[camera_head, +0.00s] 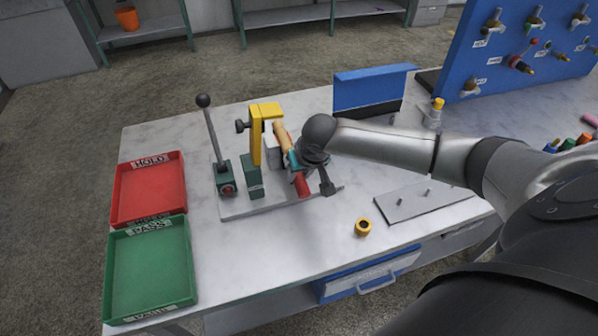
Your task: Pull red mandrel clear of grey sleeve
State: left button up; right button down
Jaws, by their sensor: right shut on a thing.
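The red mandrel (302,185) is a short red rod, slanting toward the front at the right part of a bench fixture. My right gripper (308,165) is over it, shut on it, with my arm coming in from the right. The gripper hides much of the rod's rear part. A grey piece (272,153) beside the yellow post may be the grey sleeve; I cannot tell how far the mandrel sits inside it. A tan handle-like piece (282,136) shows just behind the gripper. My left gripper is not in view.
The fixture has a black-knobbed lever (213,140) and a yellow post (257,140). Red (148,190) and green (149,268) trays lie left. A yellow ring (363,227) and a pegged plate (422,201) lie right. The bench front between is clear.

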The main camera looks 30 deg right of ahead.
aim_at(306, 194)
jog(key=shift+s, duration=0.15)
jog(key=shift+s+a+f+p, duration=0.1)
jog(key=shift+s+a+p, duration=0.05)
jog(key=shift+s+p, duration=0.4)
jog(key=shift+s+a+f+p, duration=0.1)
jog(key=shift+s+a+p, duration=0.05)
jog(key=shift+s+p, duration=0.35)
jog(key=shift+s+a+f+p, duration=0.1)
jog(key=shift+s+a+p, duration=0.05)
jog(key=shift+s+p, duration=0.4)
jog(key=shift+s+a+f+p, duration=0.15)
jog(key=shift+s+p, duration=0.2)
jog(key=shift+s, duration=0.35)
jog(key=shift+r, duration=0.1)
jog(key=shift+s+a+r+p, duration=0.2)
jog(key=shift+s+r+p, duration=0.5)
jog(key=shift+p, duration=0.65)
jog(key=shift+s+a+r+p, duration=0.15)
jog(key=shift+s+r+p, duration=0.45)
jog(key=shift+p, duration=0.7)
jog(key=shift+s+f, duration=0.1)
jog(key=shift+f, duration=0.05)
